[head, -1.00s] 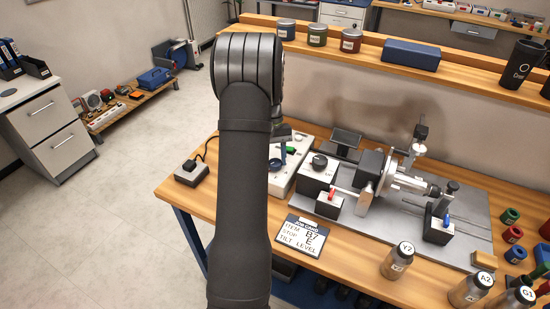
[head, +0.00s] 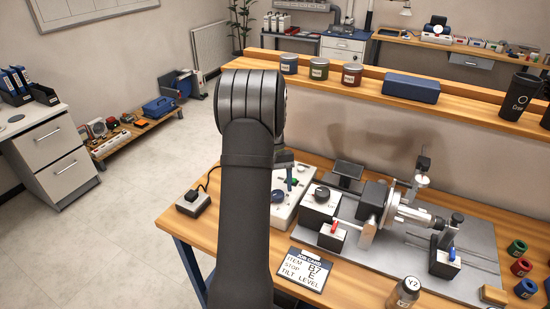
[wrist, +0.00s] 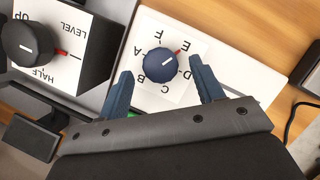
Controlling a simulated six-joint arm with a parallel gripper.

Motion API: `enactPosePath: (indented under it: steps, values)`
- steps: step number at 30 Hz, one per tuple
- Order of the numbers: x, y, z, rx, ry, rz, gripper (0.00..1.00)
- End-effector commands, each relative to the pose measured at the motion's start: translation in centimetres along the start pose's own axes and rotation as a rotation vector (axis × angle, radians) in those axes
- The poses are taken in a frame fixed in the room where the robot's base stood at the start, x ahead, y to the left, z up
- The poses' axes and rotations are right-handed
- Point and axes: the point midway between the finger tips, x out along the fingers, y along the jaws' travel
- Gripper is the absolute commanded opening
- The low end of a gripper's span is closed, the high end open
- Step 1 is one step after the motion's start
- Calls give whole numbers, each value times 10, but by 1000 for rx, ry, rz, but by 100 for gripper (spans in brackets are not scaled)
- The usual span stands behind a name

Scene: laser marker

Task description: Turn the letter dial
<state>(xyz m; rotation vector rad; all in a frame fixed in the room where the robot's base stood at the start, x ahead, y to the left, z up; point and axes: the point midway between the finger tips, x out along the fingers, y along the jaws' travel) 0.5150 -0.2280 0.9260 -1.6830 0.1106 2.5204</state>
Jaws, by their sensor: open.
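The letter dial (wrist: 158,68) is a dark blue round knob on a white panel, ringed by letters A to F, in the wrist view. Its white line points up and right toward the E, where a short red mark shows. My gripper (wrist: 161,70) is open, with one blue finger on each side of the knob's lower part. I cannot tell whether the fingers touch it. In the head view my own arm hides much of the white panel (head: 284,212) and the gripper.
A tilt knob (wrist: 27,42) marked LEVEL and HALF stands on a raised box left of the dial. A job card (head: 305,270) reads item B7, stop E, tilt LEVEL. A clamping fixture (head: 400,210) stands on a grey plate to the right. A bottle (head: 403,293) stands in front.

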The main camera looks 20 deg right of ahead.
Motion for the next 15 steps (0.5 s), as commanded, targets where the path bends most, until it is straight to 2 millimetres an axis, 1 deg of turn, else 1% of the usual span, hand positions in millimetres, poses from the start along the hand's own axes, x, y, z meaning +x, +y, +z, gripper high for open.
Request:
enactPosePath:
  steps: [1, 5, 12, 15]
  values:
    - [-11, 0, 0, 0, 5, 1, 61]
    - [-42, 0, -1, 0, 6, 2, 61]
    - [-102, 0, -1, 0, 5, 1, 61]
    - [-122, 0, -1, 0, 4, 1, 61]
